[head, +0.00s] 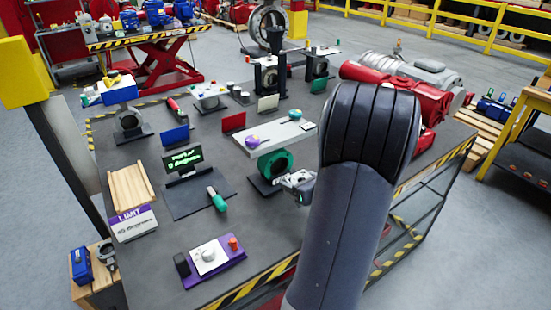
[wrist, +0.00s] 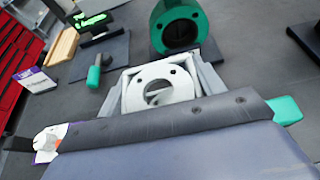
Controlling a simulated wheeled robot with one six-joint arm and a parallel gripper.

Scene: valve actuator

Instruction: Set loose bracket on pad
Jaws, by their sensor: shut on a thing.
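My gripper (head: 298,181) is shut on a pale grey bracket (wrist: 158,88), a plate with a large round hole and small holes around it. In the wrist view the bracket sits between the two grey fingers of my gripper (wrist: 160,76). In the head view the green valve body (head: 275,163) is just behind and left of my gripper, on a dark base. I cannot tell which surface is the pad.
A green-handled tool (head: 217,200) lies on a dark mat (head: 187,203) before a small display (head: 183,160). A pale slab (head: 280,138) with coloured pieces is close behind the green valve. A purple fixture (head: 210,260) stands in front. Open tabletop lies between it and my gripper.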

